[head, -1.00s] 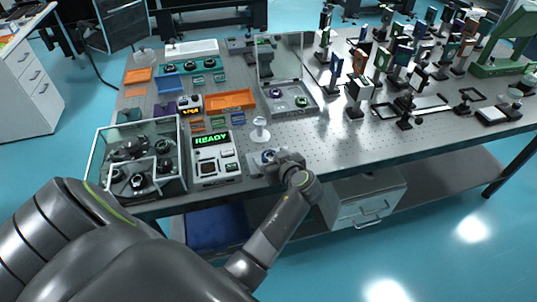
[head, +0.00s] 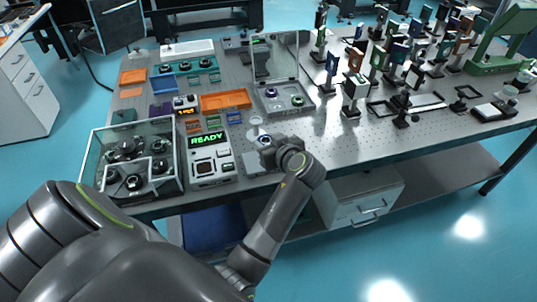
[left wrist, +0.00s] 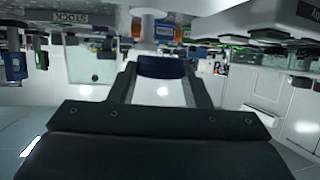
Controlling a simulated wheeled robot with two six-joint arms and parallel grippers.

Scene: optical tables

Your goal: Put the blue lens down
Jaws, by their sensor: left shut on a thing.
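My left gripper (head: 266,144) is over the near part of the optical table (head: 345,140), to the right of the READY device. In the left wrist view the left gripper (left wrist: 160,82) is shut on the blue lens (left wrist: 162,67), a small dark blue round piece between its fingertips. The lens also shows in the head view (head: 265,139), small and partly hidden by the gripper. Whether it touches anything below, I cannot tell. My right gripper is not in view.
A white stand (head: 255,121) is just behind the gripper, partly hidden. The READY device (head: 209,160) and a glass-walled case (head: 95,165) are to the left. An open clear-lidded box (head: 283,107) and an orange tray (head: 225,101) lie beyond.

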